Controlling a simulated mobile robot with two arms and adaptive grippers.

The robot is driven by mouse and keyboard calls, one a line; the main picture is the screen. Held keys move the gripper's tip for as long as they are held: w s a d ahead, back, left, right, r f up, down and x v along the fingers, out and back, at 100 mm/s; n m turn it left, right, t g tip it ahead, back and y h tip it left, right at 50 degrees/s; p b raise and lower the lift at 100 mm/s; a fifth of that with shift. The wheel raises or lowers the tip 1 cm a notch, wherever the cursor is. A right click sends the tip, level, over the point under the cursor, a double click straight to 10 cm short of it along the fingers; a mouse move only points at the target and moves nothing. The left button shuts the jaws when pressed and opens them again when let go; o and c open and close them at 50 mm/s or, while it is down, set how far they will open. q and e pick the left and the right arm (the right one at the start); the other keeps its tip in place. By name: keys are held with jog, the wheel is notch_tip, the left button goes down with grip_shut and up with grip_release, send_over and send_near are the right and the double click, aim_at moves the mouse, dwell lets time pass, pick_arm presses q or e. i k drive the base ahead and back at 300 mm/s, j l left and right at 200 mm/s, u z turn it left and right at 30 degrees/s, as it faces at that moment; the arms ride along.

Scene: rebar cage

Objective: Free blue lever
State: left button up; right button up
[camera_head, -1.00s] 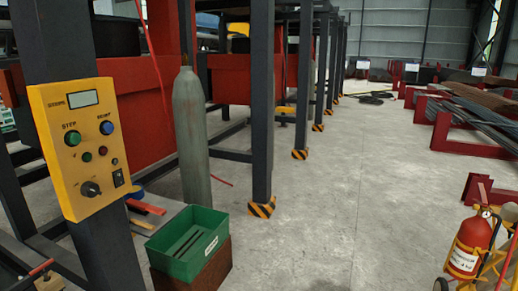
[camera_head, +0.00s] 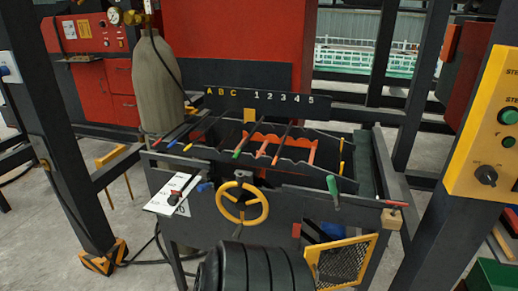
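A bending machine (camera_head: 265,205) with a yellow handwheel (camera_head: 242,203) stands in the middle of the head view. A small blue piece (camera_head: 204,187), perhaps a lever, sits on its front left, beside a white panel (camera_head: 172,194). A rod with a blue end (camera_head: 172,144) lies on the machine's left top edge, among rods with red and green ends. I cannot tell which blue part is the lever, or what holds it. A green-handled lever (camera_head: 332,188) stands tilted on the right. Neither of my grippers is in view.
A black ribbed cylinder (camera_head: 255,270) is at the bottom centre, in front of the machine. A grey gas cylinder (camera_head: 157,85) stands behind left. A yellow control box (camera_head: 490,130) is on a post at right. Floor at lower left is partly clear.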

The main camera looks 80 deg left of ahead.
aim_at(202, 189)
jog(key=u, duration=0.35)
jog(key=i+l+u, duration=0.1)
jog(key=u, duration=0.3)
jog(key=i+u, duration=0.1)
jog(key=u, duration=0.25)
